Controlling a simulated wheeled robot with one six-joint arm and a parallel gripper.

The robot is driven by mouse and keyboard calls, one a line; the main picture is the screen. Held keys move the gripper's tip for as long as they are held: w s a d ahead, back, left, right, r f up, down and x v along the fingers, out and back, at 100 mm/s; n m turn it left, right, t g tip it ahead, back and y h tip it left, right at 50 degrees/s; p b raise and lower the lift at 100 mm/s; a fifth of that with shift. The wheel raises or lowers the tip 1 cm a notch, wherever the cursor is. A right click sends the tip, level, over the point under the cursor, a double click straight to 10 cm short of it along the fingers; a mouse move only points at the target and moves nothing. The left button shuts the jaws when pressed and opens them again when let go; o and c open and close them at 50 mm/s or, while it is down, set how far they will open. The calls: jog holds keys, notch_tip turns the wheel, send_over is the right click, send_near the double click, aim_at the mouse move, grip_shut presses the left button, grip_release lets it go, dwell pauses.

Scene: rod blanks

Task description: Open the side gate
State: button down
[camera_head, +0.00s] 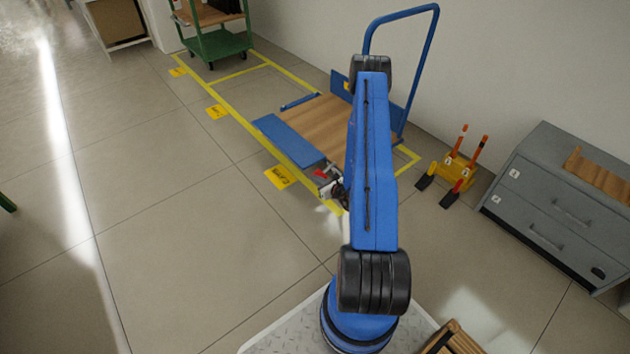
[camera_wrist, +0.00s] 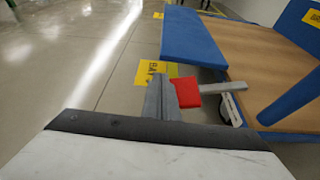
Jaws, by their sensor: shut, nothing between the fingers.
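The platform cart has a wooden deck (camera_head: 315,125) with blue panels around it. The side gate looks like the blue panel (camera_head: 288,139) along the deck's left side; it also shows in the wrist view (camera_wrist: 193,36). It seems to lean outward, but I cannot tell its exact angle. A red lever (camera_wrist: 187,92) on a grey bar (camera_wrist: 232,86) sits by the gate's near corner; it also shows in the head view (camera_head: 320,173). My gripper (camera_wrist: 158,96) is shut and empty, right beside the red lever's left end. I cannot tell whether they touch.
The cart's blue push handle (camera_head: 400,13) rises behind my arm. A yellow stand with orange posts (camera_head: 455,167) and a grey drawer cabinet (camera_head: 560,205) stand right.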

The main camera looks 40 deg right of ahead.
aim_at(304, 169)
jog(key=x, duration=0.7)
jog(key=shift+d+r+m+y, duration=0.15)
jog(key=shift+r+m, duration=0.2)
jog(key=shift+r, duration=0.35)
jog(key=shift+d+r+m+y, duration=0.15)
jog(key=shift+r+m, duration=0.2)
jog(key=shift+r, duration=0.35)
